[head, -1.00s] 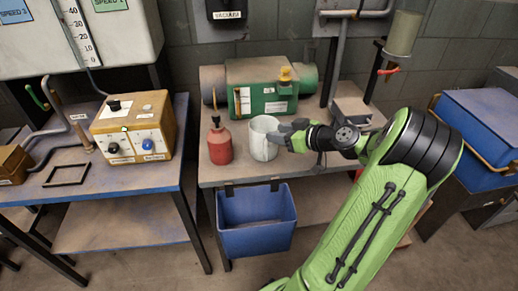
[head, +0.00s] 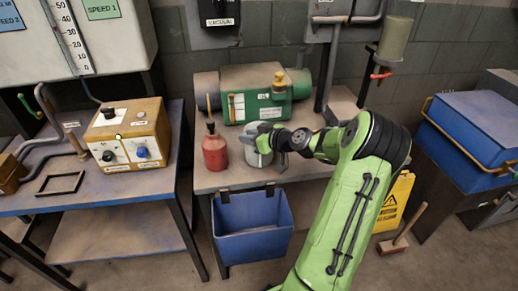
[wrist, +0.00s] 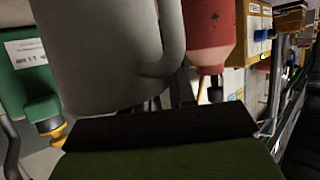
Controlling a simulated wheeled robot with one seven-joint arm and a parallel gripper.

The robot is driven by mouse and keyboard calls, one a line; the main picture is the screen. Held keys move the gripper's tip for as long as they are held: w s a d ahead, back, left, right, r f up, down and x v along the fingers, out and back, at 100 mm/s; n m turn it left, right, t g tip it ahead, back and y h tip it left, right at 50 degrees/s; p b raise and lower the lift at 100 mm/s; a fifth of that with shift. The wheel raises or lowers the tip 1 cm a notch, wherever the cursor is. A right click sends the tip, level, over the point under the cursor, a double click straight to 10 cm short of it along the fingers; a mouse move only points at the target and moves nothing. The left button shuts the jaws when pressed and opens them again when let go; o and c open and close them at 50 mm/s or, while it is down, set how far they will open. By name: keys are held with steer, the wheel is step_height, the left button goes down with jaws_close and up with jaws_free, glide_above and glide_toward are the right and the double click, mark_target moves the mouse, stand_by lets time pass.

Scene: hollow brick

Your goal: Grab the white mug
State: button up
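The white mug (head: 253,157) stands near the front edge of the workbench in the head view, just right of a red bottle. My gripper (head: 270,146) is at the mug, coming from the right. Its fingers look spread apart, one over the mug's upper part and one at its right side. They hide part of the mug. In the wrist view the mug (wrist: 105,50) fills the upper left, very close, with its handle at its right side. Contact between fingers and mug cannot be made out.
The red bottle (head: 214,151) stands close left of the mug. A green machine (head: 252,105) is behind it. A blue bin (head: 252,225) hangs below the bench front. A yellow sign (head: 396,198) and a brush (head: 403,232) are on the floor to the right.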

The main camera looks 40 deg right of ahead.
steer(key=shift+f, duration=0.1)
jaws_close()
